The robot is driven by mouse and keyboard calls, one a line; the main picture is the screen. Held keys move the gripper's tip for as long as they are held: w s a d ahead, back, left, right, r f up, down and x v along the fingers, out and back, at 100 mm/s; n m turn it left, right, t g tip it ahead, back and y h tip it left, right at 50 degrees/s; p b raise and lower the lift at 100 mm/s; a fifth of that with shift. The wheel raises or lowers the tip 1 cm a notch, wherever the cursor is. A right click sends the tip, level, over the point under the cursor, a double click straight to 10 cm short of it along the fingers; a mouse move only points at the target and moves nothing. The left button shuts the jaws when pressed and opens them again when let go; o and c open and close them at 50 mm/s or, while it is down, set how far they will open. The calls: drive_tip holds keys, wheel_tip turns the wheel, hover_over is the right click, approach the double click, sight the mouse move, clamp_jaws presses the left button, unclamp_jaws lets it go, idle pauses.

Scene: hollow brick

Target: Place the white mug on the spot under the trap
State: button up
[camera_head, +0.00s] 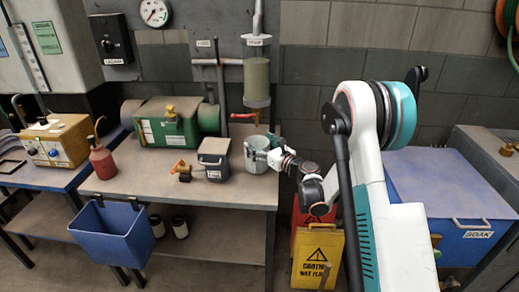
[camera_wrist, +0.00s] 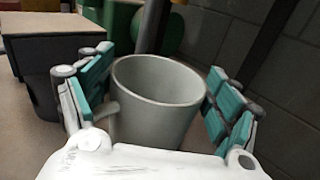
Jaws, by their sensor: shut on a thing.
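The white mug (camera_wrist: 155,115) is upright between the fingers of my gripper (camera_wrist: 161,78) in the wrist view, with its open rim facing up and its handle at the left. My gripper is shut on the mug, one teal-padded finger on each side. In the head view the mug (camera_head: 256,154) is at the right end of the bench, below the trap (camera_head: 256,82), a greenish cylinder on the wall with a label above it. My gripper (camera_head: 268,155) reaches it from the right. I cannot tell whether the mug's base touches the bench; the spot under it is hidden.
A dark grey box (camera_head: 214,160) stands just left of the mug on the bench (camera_head: 135,187). A red-handled valve (camera_head: 243,117) is under the trap. A green machine (camera_head: 168,124), red bottle (camera_head: 102,160) and blue bin (camera_head: 115,235) are further left. A yellow caution sign (camera_head: 317,258) stands below.

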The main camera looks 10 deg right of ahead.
drive_tip(key=shift+f, duration=0.15)
drive_tip(key=o, duration=1.4)
drive_tip(key=p+v, duration=0.2)
drive_tip(key=v, duration=1)
